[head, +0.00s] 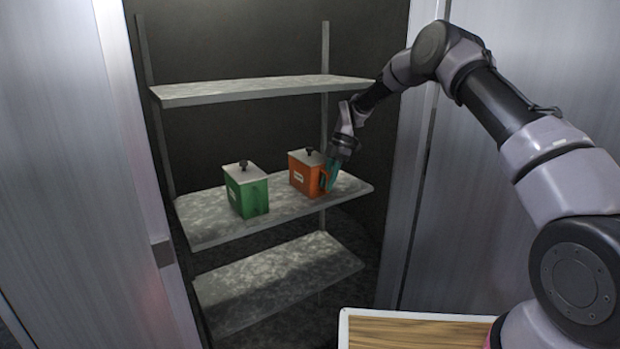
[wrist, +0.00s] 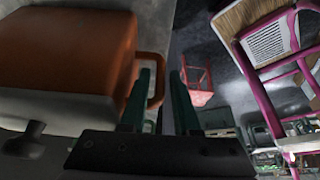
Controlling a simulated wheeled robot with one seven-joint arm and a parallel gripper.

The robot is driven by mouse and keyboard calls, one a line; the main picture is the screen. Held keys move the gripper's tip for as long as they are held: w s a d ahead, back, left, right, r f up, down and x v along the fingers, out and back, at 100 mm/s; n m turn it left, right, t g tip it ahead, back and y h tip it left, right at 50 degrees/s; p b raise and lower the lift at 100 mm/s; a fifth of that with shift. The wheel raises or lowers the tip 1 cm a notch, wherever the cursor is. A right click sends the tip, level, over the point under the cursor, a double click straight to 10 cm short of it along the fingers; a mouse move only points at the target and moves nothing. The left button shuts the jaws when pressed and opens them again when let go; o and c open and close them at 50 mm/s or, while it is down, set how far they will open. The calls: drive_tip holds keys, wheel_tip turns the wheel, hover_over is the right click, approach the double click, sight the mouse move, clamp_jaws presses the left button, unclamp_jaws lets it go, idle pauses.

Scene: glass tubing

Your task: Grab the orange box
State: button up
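The orange box (head: 303,176) stands upright on the middle shelf, with a pale lid, a dark knob and a side handle. It fills the left of the wrist view (wrist: 60,60), where its orange handle (wrist: 161,85) shows. My gripper (head: 331,174) is at the handle side of the box. In the wrist view my gripper (wrist: 163,76) has its two teal fingers apart. The outer part of the handle appears between them, with a gap to the right finger. Contact with the left finger cannot be told.
A green box (head: 247,190) with a pale lid stands left of the orange box on the middle shelf (head: 210,228). An upper shelf (head: 260,88) is above and an empty lower shelf (head: 280,280) below. Cabinet walls flank the shelves. A wood-topped surface (head: 415,333) is at the front.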

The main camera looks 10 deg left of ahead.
clamp_jaws()
idle(1.2)
drive_tip(key=shift+w+r, duration=0.1)
